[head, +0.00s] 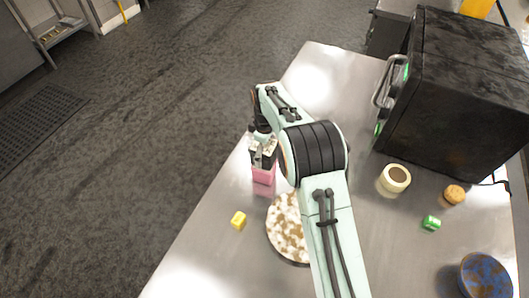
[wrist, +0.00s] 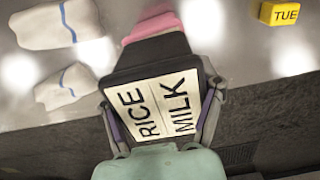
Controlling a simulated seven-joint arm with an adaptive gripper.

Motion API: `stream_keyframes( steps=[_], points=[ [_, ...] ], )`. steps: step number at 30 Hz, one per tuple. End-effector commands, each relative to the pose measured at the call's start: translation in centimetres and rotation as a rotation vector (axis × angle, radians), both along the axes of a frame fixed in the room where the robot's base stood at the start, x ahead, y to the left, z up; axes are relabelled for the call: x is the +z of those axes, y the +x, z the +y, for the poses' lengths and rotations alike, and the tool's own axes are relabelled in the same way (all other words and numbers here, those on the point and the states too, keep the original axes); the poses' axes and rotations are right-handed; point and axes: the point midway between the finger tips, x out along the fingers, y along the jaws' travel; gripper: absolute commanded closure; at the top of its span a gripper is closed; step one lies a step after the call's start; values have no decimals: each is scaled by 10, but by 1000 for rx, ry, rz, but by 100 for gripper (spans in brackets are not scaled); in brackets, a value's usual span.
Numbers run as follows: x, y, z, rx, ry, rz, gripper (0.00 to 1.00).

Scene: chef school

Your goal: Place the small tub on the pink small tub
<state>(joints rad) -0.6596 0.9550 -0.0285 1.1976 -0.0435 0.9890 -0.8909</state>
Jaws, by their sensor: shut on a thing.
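The small tub (wrist: 150,103) is a dark box with a white label reading "RICE MILK". My gripper (wrist: 158,100) is shut on it, with one finger on each side in the wrist view. The pink small tub (head: 263,175) stands on the steel table near its left edge. In the head view my gripper (head: 263,148) and the held tub are right over the pink tub. In the wrist view the pink tub (wrist: 153,24) shows just beyond the held tub, which covers much of it. I cannot tell whether the two tubs touch.
A yellow block (head: 238,220) and a brown-and-white round plate (head: 285,228) lie nearby. Two white striped cloths (wrist: 55,24) show in the wrist view. A tape roll (head: 395,178), green item (head: 431,223) and black oven (head: 455,100) are to the right. The table's left edge is close.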

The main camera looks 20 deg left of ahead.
Motion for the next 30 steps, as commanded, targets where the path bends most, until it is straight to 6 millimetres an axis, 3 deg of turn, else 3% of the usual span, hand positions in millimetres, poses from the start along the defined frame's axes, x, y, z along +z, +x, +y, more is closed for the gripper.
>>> stream_keyframes(
  steps=[10,11,13,24,30],
  points=[
    [-8,0,0,0,1,-1,74],
    [-8,0,0,0,1,-1,24],
    [-8,0,0,0,1,0,4],
    [-5,0,0,0,1,-1,4],
    [25,1,1,0,4,-4,4]
  ],
)
